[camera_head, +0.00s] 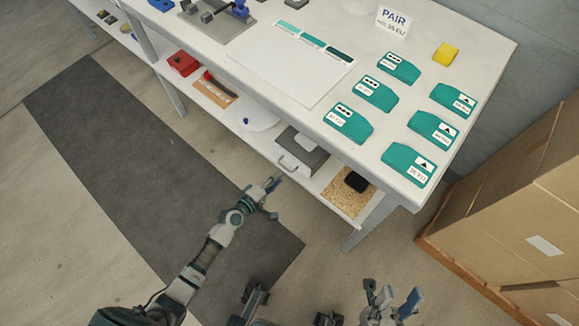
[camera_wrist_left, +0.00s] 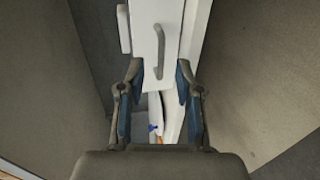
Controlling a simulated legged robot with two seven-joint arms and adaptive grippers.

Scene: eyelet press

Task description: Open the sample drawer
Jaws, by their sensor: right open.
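The sample drawer (camera_head: 309,156) appears to be the grey unit on the lower shelf, with a light handle (camera_head: 287,164) on its front. In the left wrist view, a pale drawer front (camera_wrist_left: 168,16) carries a curved grey bar handle (camera_wrist_left: 159,52). My left gripper (camera_head: 272,187) is just in front of the handle, apart from it. In the wrist view its two blue-padded fingers (camera_wrist_left: 158,88) are spread and empty, with the handle beyond and between them. My right gripper (camera_head: 391,299) is open at the bottom of the head view, away from the drawer.
The white table (camera_head: 270,80) above holds several teal packets (camera_head: 348,123), a PAIR sign (camera_head: 394,20) and a yellow block (camera_head: 446,53). A cork tray (camera_head: 342,200) with a black item lies right of the drawer. Cardboard boxes (camera_head: 545,205) stand at right. Floor before the shelf is clear.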

